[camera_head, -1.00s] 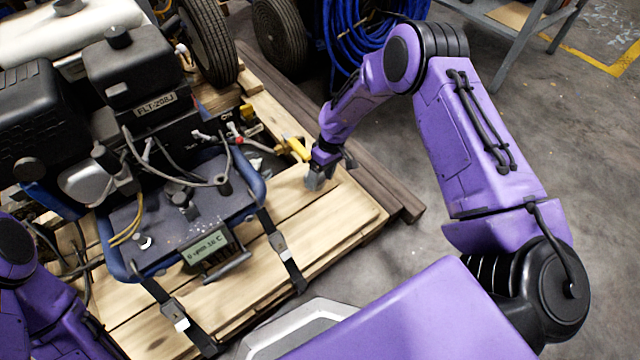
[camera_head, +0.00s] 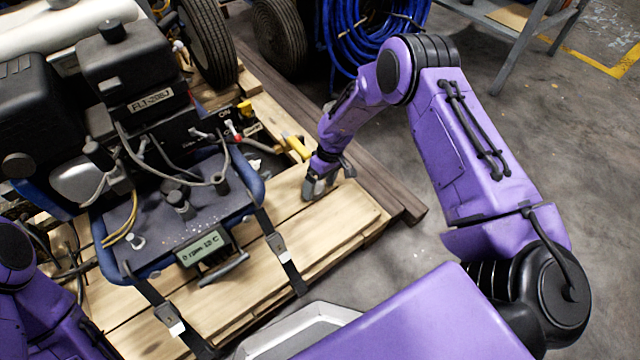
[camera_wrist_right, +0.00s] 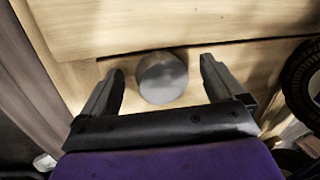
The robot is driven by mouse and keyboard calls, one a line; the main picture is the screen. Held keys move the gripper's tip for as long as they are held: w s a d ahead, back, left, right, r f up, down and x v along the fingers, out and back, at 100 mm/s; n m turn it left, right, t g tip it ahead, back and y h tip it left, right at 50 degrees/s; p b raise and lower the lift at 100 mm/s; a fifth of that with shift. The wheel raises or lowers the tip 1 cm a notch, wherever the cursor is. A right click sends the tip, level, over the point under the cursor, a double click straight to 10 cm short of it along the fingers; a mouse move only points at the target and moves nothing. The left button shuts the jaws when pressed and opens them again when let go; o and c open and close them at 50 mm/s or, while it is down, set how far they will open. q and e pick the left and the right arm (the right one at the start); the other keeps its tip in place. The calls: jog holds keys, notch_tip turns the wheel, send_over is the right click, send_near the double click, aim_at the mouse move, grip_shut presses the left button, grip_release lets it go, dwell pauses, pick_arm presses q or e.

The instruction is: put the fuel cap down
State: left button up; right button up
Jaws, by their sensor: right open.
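The fuel cap (camera_wrist_right: 162,77) is a round grey disc on the wooden pallet boards, seen in the right wrist view. My right gripper (camera_wrist_right: 155,82) is open, with one finger on each side of the cap and a gap to both. In the head view my right gripper (camera_head: 322,186) is low over the pallet's right part, and the cap is not clearly visible there. My left arm shows at the lower left of the head view, but its gripper cannot be made out.
The line striper (camera_head: 180,200), with engine, hoses and a small display, stands on the wooden pallet (camera_head: 240,305) to the left. A yellow-handled part (camera_head: 297,147) lies close to my right gripper. Blue hose (camera_head: 370,40) and wheels are behind.

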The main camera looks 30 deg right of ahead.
jog(key=p+v, duration=0.4)
jog(key=v, duration=0.8)
jog(key=shift+s+f, duration=0.1)
